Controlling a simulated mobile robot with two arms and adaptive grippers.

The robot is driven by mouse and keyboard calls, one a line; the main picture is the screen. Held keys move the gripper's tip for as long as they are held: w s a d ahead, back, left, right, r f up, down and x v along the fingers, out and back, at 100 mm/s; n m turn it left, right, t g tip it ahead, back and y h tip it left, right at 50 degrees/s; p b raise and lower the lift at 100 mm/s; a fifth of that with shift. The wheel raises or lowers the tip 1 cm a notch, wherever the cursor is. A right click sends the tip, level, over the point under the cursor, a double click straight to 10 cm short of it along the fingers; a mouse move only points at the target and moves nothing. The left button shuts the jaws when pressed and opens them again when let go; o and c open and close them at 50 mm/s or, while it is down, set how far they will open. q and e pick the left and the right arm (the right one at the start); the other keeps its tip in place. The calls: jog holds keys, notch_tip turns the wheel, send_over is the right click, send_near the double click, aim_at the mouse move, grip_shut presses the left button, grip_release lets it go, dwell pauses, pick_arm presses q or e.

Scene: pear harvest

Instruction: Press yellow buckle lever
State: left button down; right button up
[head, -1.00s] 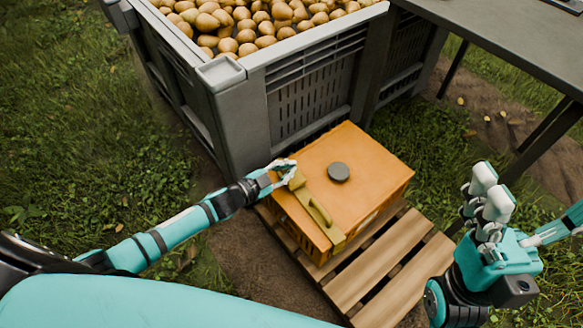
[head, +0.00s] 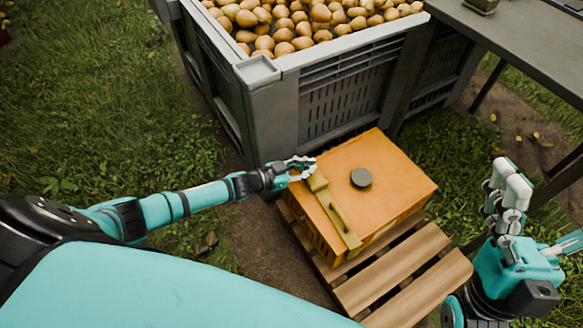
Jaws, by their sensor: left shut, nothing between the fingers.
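An orange crate (head: 395,190) with a closed lid stands on a wooden pallet. A yellow buckle strap with its lever (head: 338,217) runs along the lid's left side and lies nearly flat on it. My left gripper (head: 303,168) is shut and empty at the upper end of the yellow buckle, by the crate's left corner. It looks very close to the buckle, but I cannot tell whether it touches. My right gripper (head: 508,188) is at the right, away from the crate, with its fingers pointing up. I cannot tell whether it is open.
A dark round knob (head: 361,178) sits on the lid. A large grey bin (head: 265,70) full of pears stands behind the crate. A dark table (head: 530,45) is at the upper right. The pallet (head: 390,268) shows bare slats in front; grass lies at the left.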

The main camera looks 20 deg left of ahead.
pick_arm(q)
notch_tip(320, 180, up, 2)
jog(key=shift+r+p, duration=0.1)
jog(key=shift+p, duration=0.85)
jog(key=shift+r+p, duration=0.8)
jog(key=shift+p, duration=0.1)
pick_arm(e)
jog(key=w+a+f+g+h, duration=0.2)
jog(key=w+f+g+h, duration=0.2)
jog(key=w+f+g, duration=0.6)
pick_arm(q)
jog(key=p+v, duration=0.3)
jog(key=v, duration=0.7)
pick_arm(e)
notch_tip(320, 180, down, 13)
jog(key=s+d+g+h, duration=0.1)
jog(key=d+g+h, duration=0.1)
jog(key=g, duration=0.6)
jog(key=shift+s+d+f, duration=0.2)
jog(key=shift+s+d, duration=0.1)
jog(key=shift+d, duration=0.15)
pick_arm(q)
jog(key=shift+w+a+f, duration=0.1)
jog(key=shift+w, duration=0.05)
